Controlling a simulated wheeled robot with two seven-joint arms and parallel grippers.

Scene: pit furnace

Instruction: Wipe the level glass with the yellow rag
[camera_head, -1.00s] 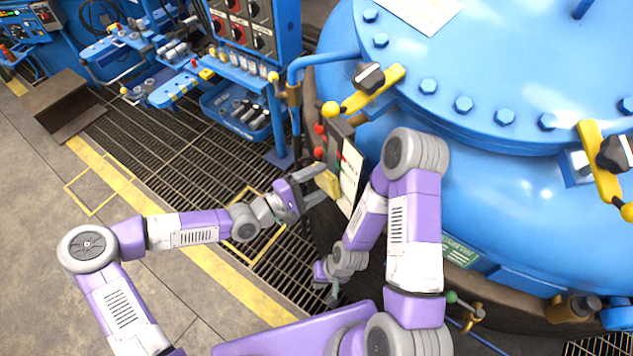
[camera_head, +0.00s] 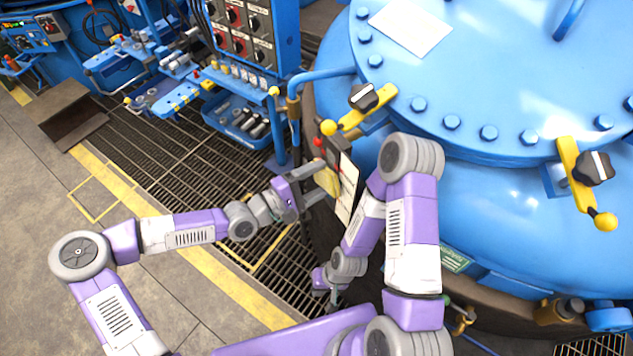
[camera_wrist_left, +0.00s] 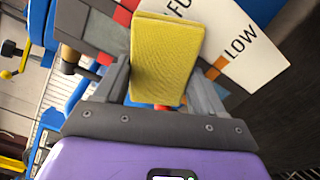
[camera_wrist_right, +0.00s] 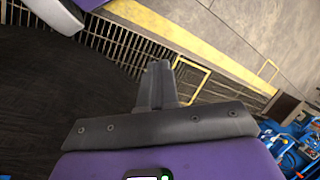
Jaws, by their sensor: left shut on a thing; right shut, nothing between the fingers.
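The yellow rag (camera_head: 326,181) is held between the fingers of my left gripper (camera_head: 318,186), at the left side of the gauge's white marked plate (camera_head: 348,188) on the furnace's side. In the left wrist view the rag (camera_wrist_left: 165,60) is a flat folded pad. It covers part of the plate (camera_wrist_left: 240,45), which reads "FU" and "LOW". I cannot make out the level glass itself, or whether the rag touches it. My right gripper (camera_head: 335,298) is lower down beside the furnace. In the right wrist view its fingers (camera_wrist_right: 157,82) are shut and empty.
The large blue furnace (camera_head: 480,190) fills the right, with yellow clamp handles (camera_head: 368,107) on its lid edge. A blue pipe (camera_head: 318,76) and a control cabinet (camera_head: 250,30) stand behind the gauge. Floor grating (camera_head: 150,155) lies to the left.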

